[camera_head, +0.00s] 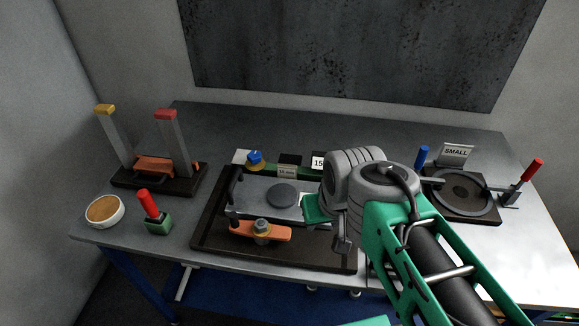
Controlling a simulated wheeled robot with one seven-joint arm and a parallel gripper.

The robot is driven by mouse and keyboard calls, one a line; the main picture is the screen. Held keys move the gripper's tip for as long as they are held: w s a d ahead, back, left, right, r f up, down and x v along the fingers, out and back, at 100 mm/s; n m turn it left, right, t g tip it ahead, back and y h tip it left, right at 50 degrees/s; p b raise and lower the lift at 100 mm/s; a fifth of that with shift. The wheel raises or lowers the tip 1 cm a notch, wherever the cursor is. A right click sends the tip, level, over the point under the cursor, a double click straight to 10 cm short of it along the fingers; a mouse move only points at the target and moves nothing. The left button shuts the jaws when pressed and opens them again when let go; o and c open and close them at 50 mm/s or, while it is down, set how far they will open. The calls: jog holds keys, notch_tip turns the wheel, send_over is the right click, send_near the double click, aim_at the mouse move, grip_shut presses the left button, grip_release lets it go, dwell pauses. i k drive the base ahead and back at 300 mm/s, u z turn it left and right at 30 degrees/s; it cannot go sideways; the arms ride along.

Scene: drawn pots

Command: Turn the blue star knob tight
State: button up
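The blue star knob (255,155) sits on a small yellowish base at the back left of the fixture, by a green strip. It is small in view, so how tight it is cannot be told. My arm comes in from the lower right, and its end, my gripper (328,215), is over the right part of the fixture. It is to the right of the blue knob and nearer the front, clearly apart from it. My fingers are mostly hidden by my own wrist, so their opening does not show.
The dark tray (213,240) holds a metal plate with a round grey disc (283,195) and an orange bar (262,232). At left are two tilted posts, a round dish (104,210) and a red-handled green block (158,225). At right is a ring fixture (461,192) marked SMALL.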

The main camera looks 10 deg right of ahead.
aim_at(255, 162)
jog(key=u, duration=0.55)
jog(key=k, duration=0.65)
jog(key=u, duration=0.8)
jog(key=i, duration=1)
jog(key=z, duration=0.3)
